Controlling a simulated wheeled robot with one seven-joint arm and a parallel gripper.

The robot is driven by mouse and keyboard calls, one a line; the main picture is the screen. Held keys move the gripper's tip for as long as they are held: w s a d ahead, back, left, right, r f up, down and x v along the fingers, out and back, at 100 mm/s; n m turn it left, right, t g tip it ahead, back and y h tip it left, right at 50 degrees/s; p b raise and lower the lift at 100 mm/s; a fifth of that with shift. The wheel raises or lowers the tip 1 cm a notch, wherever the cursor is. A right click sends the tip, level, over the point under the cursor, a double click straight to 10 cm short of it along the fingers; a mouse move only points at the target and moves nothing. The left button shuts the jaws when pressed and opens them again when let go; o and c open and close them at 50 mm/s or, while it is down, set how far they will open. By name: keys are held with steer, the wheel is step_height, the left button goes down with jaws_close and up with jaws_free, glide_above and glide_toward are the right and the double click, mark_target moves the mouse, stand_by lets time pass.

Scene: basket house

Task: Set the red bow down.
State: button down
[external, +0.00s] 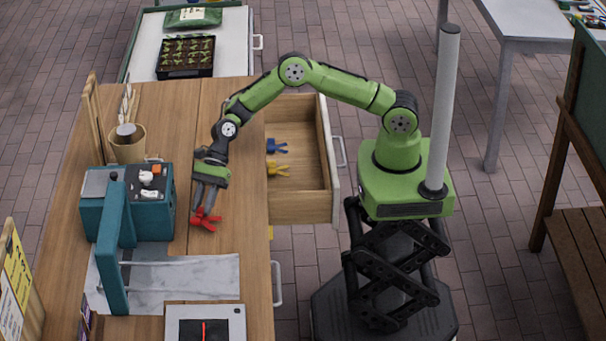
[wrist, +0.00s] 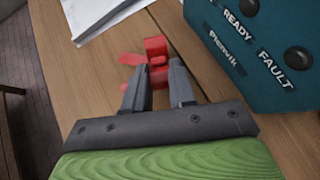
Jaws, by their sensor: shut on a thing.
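The red bow (external: 206,219) is at my gripper's fingertips, over the wooden tabletop near its right edge. My gripper (external: 204,208) points down and is shut on the bow. In the wrist view the red bow (wrist: 156,58) shows between and beyond the two grey fingers of my gripper (wrist: 157,88). The fingers hide part of the bow. I cannot tell whether the bow touches the tabletop (external: 225,240).
A teal machine (external: 155,215) stands just left of my gripper. An open drawer (external: 305,205) at the right holds a blue bow (external: 277,146) and a yellow bow (external: 278,168). A marble-patterned sheet (external: 190,275) lies in front, with bare wood between.

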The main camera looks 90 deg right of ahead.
steer(key=shift+f, duration=0.8)
steer(key=c, duration=0.9)
jaws_free()
steer(key=shift+f, duration=0.1)
